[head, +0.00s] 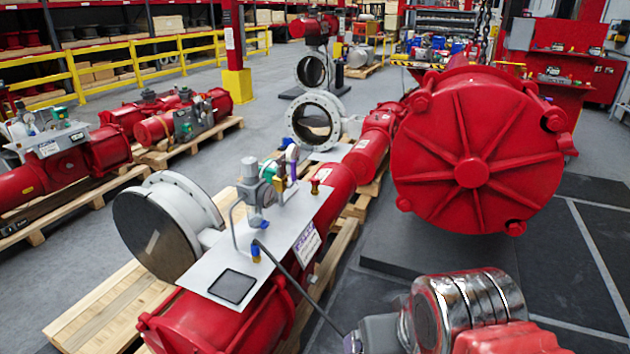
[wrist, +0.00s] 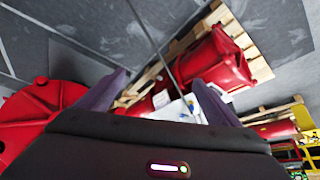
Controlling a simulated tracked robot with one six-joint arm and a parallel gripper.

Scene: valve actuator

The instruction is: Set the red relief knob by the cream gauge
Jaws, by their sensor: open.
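The small red knob (head: 315,186) stands on a brass stem on the grey plate (head: 222,262) of the long red actuator in the head view. A pale round gauge (head: 292,153), seen nearly edge-on, stands just behind and left of it. I cannot read its face. In the wrist view my gripper (wrist: 160,98) is open, its two dark purple fingers spread apart. The actuator (wrist: 218,62) and its pale plate (wrist: 178,108) lie beyond the fingers. The knob cannot be made out there. Nothing shows held between the fingers.
Grey regulator fittings (head: 256,190) and a bent tube crowd the plate left of the knob. A dark cable runs from the plate's front toward the lower right. A large red ribbed cylinder end (head: 472,173) stands at right. Wooden pallets (head: 95,305) lie below.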

